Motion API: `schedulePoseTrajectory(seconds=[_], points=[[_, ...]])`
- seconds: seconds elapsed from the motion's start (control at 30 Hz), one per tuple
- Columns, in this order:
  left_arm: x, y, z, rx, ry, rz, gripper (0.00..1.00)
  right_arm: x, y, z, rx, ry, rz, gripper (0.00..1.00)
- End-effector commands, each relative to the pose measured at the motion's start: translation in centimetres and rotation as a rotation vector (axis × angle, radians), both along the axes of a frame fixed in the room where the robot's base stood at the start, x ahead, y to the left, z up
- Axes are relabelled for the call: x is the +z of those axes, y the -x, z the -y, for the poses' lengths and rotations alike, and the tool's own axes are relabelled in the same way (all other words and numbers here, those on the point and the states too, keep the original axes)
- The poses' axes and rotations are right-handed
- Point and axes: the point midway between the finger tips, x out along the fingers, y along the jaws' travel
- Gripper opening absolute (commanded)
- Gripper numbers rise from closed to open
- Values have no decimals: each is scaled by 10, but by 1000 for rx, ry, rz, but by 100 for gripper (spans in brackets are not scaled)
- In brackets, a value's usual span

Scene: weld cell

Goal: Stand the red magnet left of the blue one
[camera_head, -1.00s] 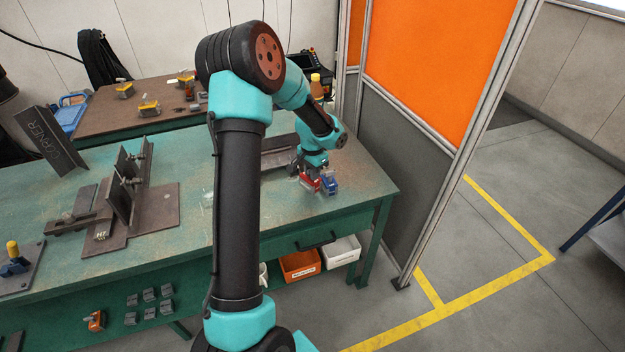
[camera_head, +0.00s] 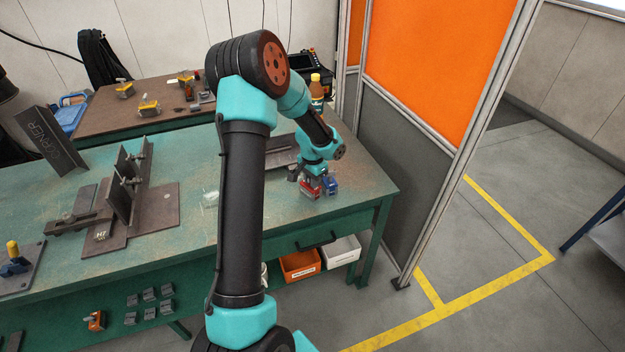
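The red magnet (camera_head: 308,189) is near the right end of the green workbench (camera_head: 350,205), just left of the blue magnet (camera_head: 331,185). The two are very close; I cannot tell whether they touch. My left gripper (camera_head: 314,178) is right above and at the red magnet, pointing down. Its fingers are too small and partly hidden, so I cannot see whether they are shut on the magnet. The top of the red magnet is covered by the gripper. My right gripper is out of view.
A dark steel channel (camera_head: 283,152) lies behind the magnets, partly behind my arm. A welding fixture (camera_head: 155,205) and an angle piece (camera_head: 50,140) stand on the left. A bottle (camera_head: 316,92) stands at the back. An orange screen (camera_head: 440,60) rises beyond the bench's right end.

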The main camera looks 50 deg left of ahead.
Motion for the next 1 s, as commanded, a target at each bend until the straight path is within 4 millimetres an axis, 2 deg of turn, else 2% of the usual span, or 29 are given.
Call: schedulePoseTrajectory(seconds=[0.03,0.17,0.43,0.57,0.77,1.0], points=[[0,0,0,0,0,0,28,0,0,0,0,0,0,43],[0,0,0,0,0,0,40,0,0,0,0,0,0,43],[1,0,0,0,0,0,40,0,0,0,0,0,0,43],[8,0,0,0,-1,2,40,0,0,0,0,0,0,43],[34,-1,0,1,-2,4,40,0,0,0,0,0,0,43],[79,-1,0,-1,-1,4,40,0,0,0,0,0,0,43]])
